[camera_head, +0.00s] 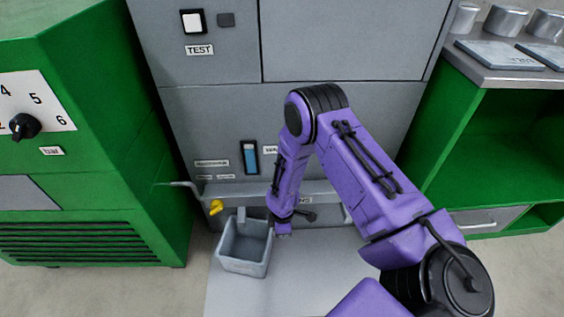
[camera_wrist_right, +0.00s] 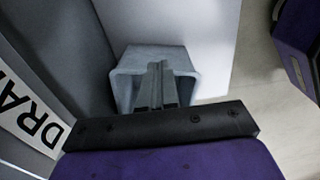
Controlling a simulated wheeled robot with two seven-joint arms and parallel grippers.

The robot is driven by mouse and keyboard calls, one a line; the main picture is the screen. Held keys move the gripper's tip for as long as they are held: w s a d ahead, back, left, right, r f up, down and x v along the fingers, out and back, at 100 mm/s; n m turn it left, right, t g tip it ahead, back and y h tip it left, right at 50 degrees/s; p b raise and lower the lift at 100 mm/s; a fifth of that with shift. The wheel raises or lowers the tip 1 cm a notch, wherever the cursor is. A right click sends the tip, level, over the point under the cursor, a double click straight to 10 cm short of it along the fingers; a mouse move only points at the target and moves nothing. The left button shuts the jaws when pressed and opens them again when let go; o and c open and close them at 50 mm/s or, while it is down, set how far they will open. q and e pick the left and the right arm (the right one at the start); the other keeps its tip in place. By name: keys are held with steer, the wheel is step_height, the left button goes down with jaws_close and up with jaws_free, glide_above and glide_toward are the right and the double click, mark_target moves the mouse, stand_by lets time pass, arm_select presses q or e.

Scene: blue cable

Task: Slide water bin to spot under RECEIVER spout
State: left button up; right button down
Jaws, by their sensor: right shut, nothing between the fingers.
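The water bin (camera_head: 244,266) is a grey open-topped box on the light floor plate in front of the grey cabinet. It stands below a small yellow spout (camera_head: 215,207), and its inside looks empty. My right gripper (camera_head: 284,231) is at the bin's right side in the head view. In the right wrist view the shut fingers (camera_wrist_right: 157,80) reach over the grey bin (camera_wrist_right: 190,62), with nothing between them. I cannot tell whether they touch it. The RECEIVER label cannot be read here. My left gripper is not in view.
The grey cabinet (camera_head: 190,120) stands behind the bin, with a rail (camera_head: 230,188) across its lower front. A green cabinet (camera_head: 140,185) with a dial is on the left, a green shelf unit (camera_head: 505,130) on the right. The floor plate (camera_head: 300,285) is clear right of the bin.

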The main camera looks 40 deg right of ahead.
steer(key=c, duration=1.4)
jaws_free()
steer(key=shift+s+a+f, duration=0.15)
steer(key=shift+o, duration=0.9)
steer(key=s+a+f+m, duration=0.2)
steer(key=s+a+m, duration=0.1)
steer(key=s+m, duration=0.1)
steer(key=shift+s+t+y, duration=0.3)
steer(key=shift+s+t, duration=0.1)
steer(key=s+d+r+m+t+h, duration=0.1)
steer(key=s+r+m+h, duration=0.1)
steer(key=s+m, duration=0.4)
steer(key=s+d+r+m+t+h, duration=0.1)
steer(key=s+r+m+h, duration=0.1)
steer(key=s+m, duration=0.5)
steer(key=s, duration=0.3)
steer(key=shift+s+d+m, duration=0.15)
steer(key=shift+d+m, duration=0.05)
steer(key=shift+m, duration=0.1)
steer(key=shift+r, duration=0.1)
